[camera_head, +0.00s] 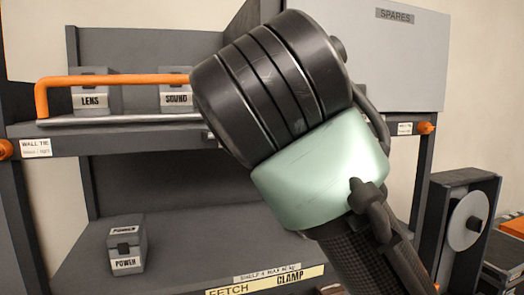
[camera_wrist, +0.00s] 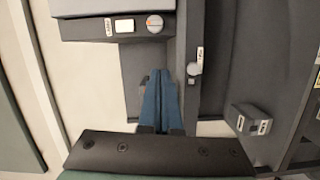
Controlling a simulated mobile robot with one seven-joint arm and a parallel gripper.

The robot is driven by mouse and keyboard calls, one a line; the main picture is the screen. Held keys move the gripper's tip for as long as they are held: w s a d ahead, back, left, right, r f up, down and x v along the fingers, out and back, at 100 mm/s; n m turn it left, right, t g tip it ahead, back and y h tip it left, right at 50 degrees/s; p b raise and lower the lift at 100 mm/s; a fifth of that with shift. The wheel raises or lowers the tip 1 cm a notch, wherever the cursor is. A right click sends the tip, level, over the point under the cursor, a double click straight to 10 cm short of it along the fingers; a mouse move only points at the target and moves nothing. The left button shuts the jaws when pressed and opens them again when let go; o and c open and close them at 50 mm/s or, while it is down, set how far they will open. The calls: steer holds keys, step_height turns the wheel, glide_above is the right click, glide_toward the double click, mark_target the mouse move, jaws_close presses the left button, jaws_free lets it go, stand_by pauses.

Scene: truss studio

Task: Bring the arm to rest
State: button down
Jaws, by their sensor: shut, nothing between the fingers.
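My arm crosses the middle of the head view, with a large black joint (camera_head: 270,85) and a pale green link (camera_head: 322,170) raised in front of the shelf unit. My gripper is not seen in the head view. In the wrist view my gripper (camera_wrist: 160,78) shows as two blue fingers lying together, shut and empty. The fingers point toward dark grey panels, and I cannot tell how far off these are. My arm hides the middle and right of the shelves in the head view.
An upper shelf (camera_head: 50,145) carries the LENS box (camera_head: 92,101) and SOUND box (camera_head: 174,98) behind an orange rail (camera_head: 60,82). A POWER box (camera_head: 127,247) stands on the lower shelf (camera_head: 195,250). A SPARES cabinet (camera_head: 400,60) and a disc unit (camera_head: 468,220) are at right.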

steer(key=s+a+r+m+t+y+b, duration=0.1)
steer(key=s+a+r+m+t+y, duration=0.1)
steer(key=s+a+m+t+y, duration=0.35)
steer(key=s+d+f+m+t+h, duration=0.1)
steer(key=s+d+m+t+h, duration=0.1)
steer(key=s+m, duration=0.4)
steer(key=s+d+f+m+t+h+b, duration=0.1)
steer(key=s+d+m+t+h, duration=0.1)
steer(key=s+d+m+h, duration=0.3)
steer(key=shift+s+f+m, duration=0.4)
steer(key=shift+s+m, duration=0.1)
steer(key=shift+m, duration=0.05)
steer(key=c, duration=1.6)
jaws_free()
